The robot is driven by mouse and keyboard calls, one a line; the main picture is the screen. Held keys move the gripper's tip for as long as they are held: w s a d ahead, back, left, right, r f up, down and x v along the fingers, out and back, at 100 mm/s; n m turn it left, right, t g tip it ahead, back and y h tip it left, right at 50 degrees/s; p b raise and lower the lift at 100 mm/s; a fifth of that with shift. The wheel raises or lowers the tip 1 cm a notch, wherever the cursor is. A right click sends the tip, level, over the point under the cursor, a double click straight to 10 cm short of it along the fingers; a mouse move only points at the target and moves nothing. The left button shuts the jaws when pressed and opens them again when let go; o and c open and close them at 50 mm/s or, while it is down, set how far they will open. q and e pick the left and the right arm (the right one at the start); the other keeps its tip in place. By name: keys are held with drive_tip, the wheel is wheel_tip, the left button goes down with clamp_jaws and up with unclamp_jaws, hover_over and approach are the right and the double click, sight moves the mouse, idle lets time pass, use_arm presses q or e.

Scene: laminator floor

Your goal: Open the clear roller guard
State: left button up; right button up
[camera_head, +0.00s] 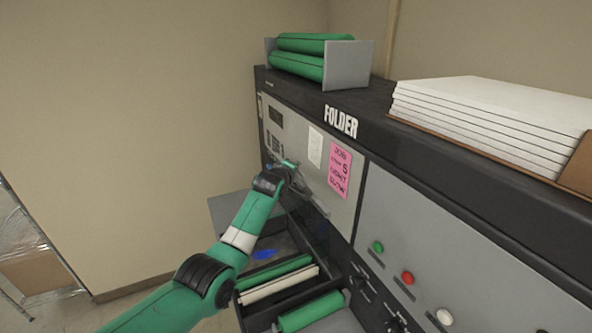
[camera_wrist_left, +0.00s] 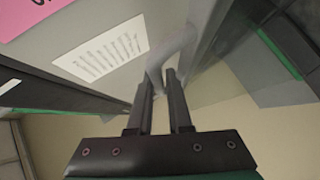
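The clear roller guard shows in the left wrist view as a see-through sheet (camera_wrist_left: 225,75) with a pale, curved handle (camera_wrist_left: 180,48). In the head view the guard is hard to make out near my left gripper (camera_head: 308,192), which is at the machine's front panel above the roller bay. In the left wrist view the two dark fingers (camera_wrist_left: 159,78) are close together, with the lower end of the handle between their tips. They appear shut on it. Green rollers (camera_head: 312,311) and a white roller (camera_head: 278,285) lie in the bay below. My right gripper is not in view.
The folder machine (camera_head: 345,170) has a pink note (camera_head: 339,170) and colored buttons (camera_head: 407,278) on its front. Stacked paper (camera_head: 480,115) and a grey holder with green rolls (camera_head: 345,65) stand on top. Open space lies left, before the beige wall.

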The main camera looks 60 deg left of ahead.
use_arm(q)
drive_tip(key=o, duration=0.4)
drive_tip(key=shift+f, duration=0.1)
drive_tip(key=shift+c, duration=0.2)
drive_tip(key=shift+s, duration=0.1)
drive_tip(key=shift+s+d, duration=0.15)
drive_tip(key=shift+v, duration=1.05)
drive_tip(key=p+v, duration=0.9)
drive_tip(key=p, duration=0.2)
drive_tip(key=shift+r, duration=0.25)
